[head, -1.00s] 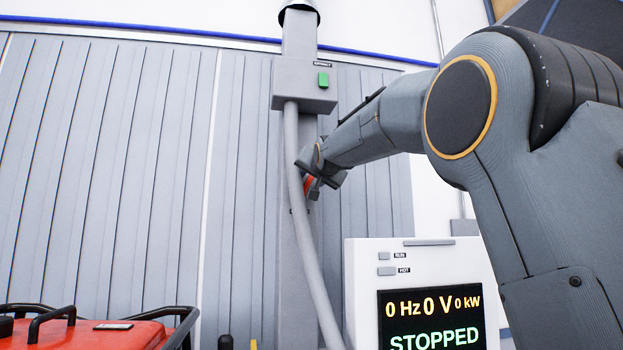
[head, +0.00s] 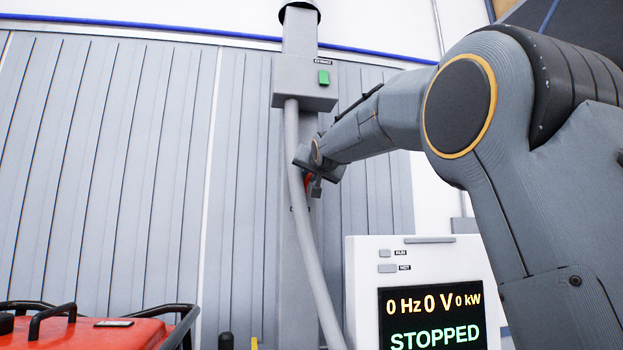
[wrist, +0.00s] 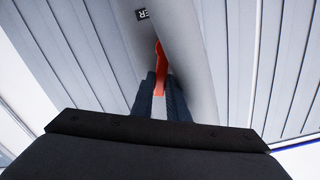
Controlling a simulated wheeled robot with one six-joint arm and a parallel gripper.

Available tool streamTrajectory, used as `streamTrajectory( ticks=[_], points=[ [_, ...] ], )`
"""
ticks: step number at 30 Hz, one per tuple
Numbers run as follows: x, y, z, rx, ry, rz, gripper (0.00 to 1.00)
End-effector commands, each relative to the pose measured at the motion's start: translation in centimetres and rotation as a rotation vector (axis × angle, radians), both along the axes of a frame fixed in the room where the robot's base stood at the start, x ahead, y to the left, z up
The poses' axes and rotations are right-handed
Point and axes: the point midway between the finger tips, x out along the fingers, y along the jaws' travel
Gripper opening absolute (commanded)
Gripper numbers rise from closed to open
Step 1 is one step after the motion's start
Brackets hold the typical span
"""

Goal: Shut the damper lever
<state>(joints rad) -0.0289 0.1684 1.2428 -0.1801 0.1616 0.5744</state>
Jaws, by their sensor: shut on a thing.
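The red damper lever (wrist: 161,62) shows in the wrist view, lying against the grey duct (wrist: 200,70). My gripper (wrist: 160,82) is shut on the lever, with one dark finger on each side of it. In the head view, a small red part of the lever (head: 309,181) shows beside my gripper (head: 312,190), at the grey duct. The rest of the lever there is hidden behind my wrist and the hose.
A grey box with a green button (head: 323,78) is fixed to the duct above my gripper. A grey hose (head: 296,190) hangs down close to it. A white cabinet (head: 362,262) reads STOPPED. A red machine (head: 90,335) stands at lower left.

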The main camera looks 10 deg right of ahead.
Motion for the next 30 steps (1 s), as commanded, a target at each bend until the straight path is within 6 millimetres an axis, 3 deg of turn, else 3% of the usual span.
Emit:
streamTrajectory(
  ticks=[21,30],
  points=[
    [0.0,3.3,0.1,-0.642,0.002,0.0,0.0],
    [0.0,4.2,-0.2,-0.835,0.001,0.001,0.0]
  ],
)
